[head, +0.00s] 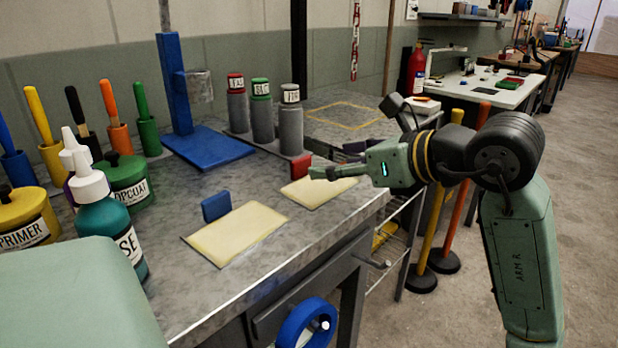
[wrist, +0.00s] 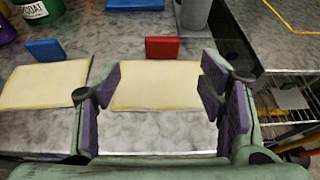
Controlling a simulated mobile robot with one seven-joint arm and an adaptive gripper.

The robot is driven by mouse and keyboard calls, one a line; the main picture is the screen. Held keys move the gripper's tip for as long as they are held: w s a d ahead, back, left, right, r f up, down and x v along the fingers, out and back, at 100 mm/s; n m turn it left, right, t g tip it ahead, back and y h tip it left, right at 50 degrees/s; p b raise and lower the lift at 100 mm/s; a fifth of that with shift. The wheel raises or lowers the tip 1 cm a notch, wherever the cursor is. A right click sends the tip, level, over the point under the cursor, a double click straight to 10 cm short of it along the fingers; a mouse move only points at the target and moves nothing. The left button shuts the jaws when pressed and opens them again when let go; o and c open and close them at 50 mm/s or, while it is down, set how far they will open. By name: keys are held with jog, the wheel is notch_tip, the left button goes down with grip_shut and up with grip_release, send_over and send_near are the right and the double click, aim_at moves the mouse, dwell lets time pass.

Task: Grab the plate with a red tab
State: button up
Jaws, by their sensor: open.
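The plate with a red tab (head: 318,191) is a flat cream sheet on the grey metal bench, near its right end. Its red tab (head: 301,167) stands up at the back edge. In the wrist view the cream plate (wrist: 158,86) lies ahead, with the red tab (wrist: 162,47) behind it. My gripper (head: 318,173) is over this plate in the head view. In the wrist view my gripper (wrist: 160,85) is open, its purple-padded fingers on either side of the plate. I cannot tell whether the fingers touch it. Nothing is between the fingers but the plate.
A second cream plate (head: 237,232) with a blue tab (head: 216,205) lies to the left. Grey canisters (head: 262,115) and a blue stand (head: 207,146) are behind. Bottles and paint cans crowd the bench's left. A wire shelf (wrist: 290,100) shows at right.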

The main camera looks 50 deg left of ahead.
aim_at(303, 162)
jog(key=p+x, duration=0.1)
jog(key=x, duration=0.7)
jog(key=shift+w+a+r, duration=0.15)
jog(key=shift+r, duration=0.05)
jog(key=c, duration=1.3)
jog(key=shift+r, duration=0.1)
